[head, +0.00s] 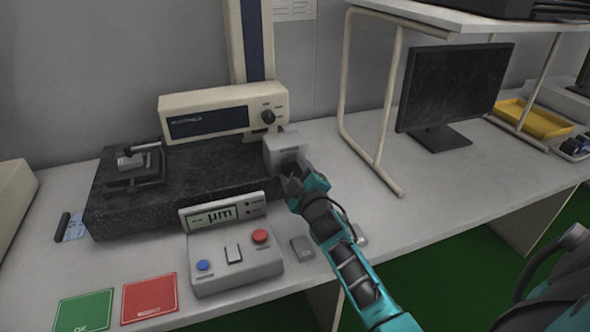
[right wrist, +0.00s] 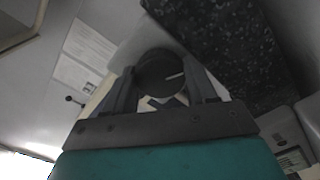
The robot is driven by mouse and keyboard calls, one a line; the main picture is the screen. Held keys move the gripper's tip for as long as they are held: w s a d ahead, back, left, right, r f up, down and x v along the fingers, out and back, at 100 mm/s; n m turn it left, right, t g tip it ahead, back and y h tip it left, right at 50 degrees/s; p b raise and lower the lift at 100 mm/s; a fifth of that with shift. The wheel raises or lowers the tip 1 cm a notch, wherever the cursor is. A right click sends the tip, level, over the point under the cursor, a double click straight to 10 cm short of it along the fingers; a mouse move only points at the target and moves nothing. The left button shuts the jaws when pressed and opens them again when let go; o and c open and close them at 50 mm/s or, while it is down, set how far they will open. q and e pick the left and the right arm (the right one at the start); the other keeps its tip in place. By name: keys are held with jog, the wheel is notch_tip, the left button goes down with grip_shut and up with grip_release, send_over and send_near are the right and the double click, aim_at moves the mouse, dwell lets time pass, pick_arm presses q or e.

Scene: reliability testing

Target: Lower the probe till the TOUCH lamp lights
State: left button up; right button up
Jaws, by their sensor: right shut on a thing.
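My right gripper (head: 292,178) is shut on a dark round knob (right wrist: 160,72) on the side of a light grey block (head: 284,147). The fingers sit on both sides of the knob. The cream drive unit (head: 222,112) hangs on the column above a black granite base (head: 200,165). At its left end a short, thin probe (head: 160,130) appears near a metal cylinder (head: 131,162) in a dark vise (head: 137,178); the tip is too small to tell contact. The display unit (head: 222,212) reads "µm"; small dark lamps beside it show no clear light, their labels unreadable. My left gripper is out of view.
A grey control box (head: 236,262) with blue and red buttons stands in front. Green (head: 84,311) and red (head: 150,298) mats lie at the front left. A monitor (head: 452,88) and shelf frame (head: 378,170) stand at right. Table room between block and monitor is clear.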

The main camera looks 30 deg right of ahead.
jog(key=shift+m, duration=0.6)
jog(key=o, duration=1)
jog(key=shift+o, duration=0.3)
jog(key=shift+s, duration=0.1)
